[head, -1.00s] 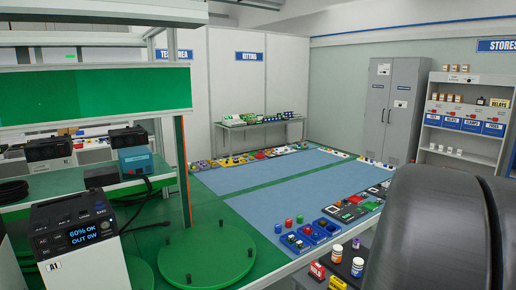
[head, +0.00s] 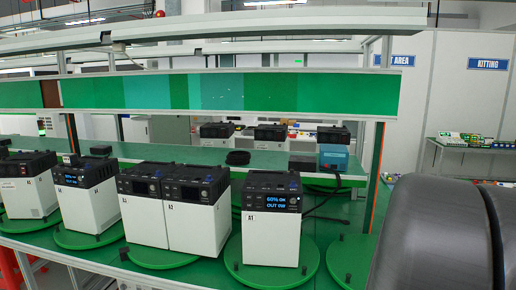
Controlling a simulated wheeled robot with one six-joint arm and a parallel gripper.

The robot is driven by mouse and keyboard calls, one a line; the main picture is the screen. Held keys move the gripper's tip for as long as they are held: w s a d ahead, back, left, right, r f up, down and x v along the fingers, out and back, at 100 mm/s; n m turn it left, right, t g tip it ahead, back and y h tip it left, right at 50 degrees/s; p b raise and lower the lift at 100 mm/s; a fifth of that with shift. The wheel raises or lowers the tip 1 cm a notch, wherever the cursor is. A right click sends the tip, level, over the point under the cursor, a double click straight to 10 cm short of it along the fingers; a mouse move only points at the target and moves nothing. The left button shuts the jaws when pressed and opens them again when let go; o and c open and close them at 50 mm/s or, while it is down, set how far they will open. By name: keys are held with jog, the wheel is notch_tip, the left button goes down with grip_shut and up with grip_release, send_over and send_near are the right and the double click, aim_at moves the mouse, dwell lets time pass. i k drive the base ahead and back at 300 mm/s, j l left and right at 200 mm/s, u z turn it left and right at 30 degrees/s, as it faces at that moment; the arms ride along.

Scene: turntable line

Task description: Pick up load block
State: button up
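No label in view reads "load block", so I cannot tell for sure which thing it is. A small blue box (head: 334,158) sits at the right end of the green shelf, with a black unit (head: 333,135) just above or behind it and a dark cable beside it. A white power unit with a black top (head: 271,225) stands in front on a green turntable (head: 271,278). Its screen reads "60% OK, OUT 0W". My gripper is not in view. A dark, rounded part of my arm fills the right edge and hides what is behind it.
Several similar white units (head: 198,213) stand on turntables to the left. An empty turntable (head: 349,260) with small black posts is at right. A green panel (head: 230,92) spans above the shelf. A kitting table (head: 468,148) stands far right.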

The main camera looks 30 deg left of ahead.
aim_at(70, 160)
jog(key=u, duration=1.85)
